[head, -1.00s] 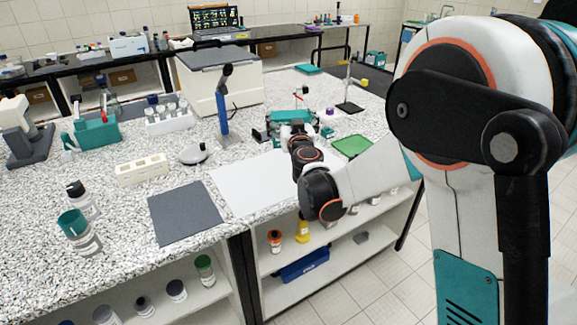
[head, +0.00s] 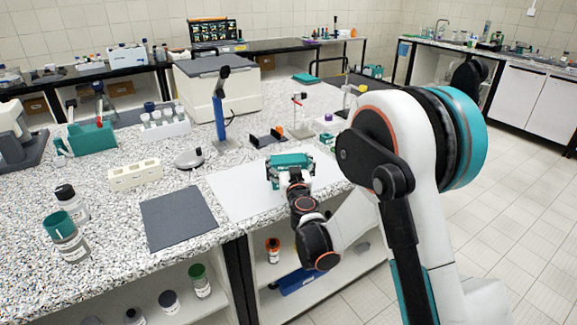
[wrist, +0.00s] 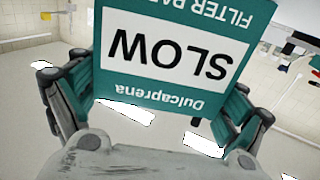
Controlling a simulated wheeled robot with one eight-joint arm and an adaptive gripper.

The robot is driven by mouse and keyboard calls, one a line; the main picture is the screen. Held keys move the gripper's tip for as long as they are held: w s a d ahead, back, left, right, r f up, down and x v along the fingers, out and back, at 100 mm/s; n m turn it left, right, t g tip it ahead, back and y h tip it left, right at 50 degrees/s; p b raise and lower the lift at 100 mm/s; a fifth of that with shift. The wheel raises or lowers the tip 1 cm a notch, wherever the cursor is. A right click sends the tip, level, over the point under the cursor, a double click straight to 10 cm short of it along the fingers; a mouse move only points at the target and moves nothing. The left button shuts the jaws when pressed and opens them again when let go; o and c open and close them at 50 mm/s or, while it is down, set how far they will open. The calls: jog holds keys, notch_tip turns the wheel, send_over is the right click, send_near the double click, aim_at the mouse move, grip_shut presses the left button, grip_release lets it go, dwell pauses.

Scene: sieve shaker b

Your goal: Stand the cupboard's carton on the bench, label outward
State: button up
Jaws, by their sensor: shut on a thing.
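The carton (wrist: 175,55) is a teal box with a white band reading "SLOW". In the wrist view its lettering is upside down and the label face is towards the camera. My gripper (wrist: 150,105) is shut on it, with one finger at each side. In the head view my gripper (head: 290,174) is over the white sheet (head: 240,192) on the speckled bench (head: 110,215). Teal shows at its end, but carton and fingers are hard to tell apart there. I cannot tell whether the carton touches the bench.
A dark grey mat (head: 178,218) lies left of the white sheet. A round pale device (head: 189,159), a blue stand (head: 221,120) and a black holder (head: 267,138) are behind it. Bottles stand at the front left. Shelves with bottles are below the bench.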

jog(key=shift+r, duration=0.1)
jog(key=shift+f, duration=0.2)
jog(key=o, duration=0.9)
jog(key=shift+r, duration=0.15)
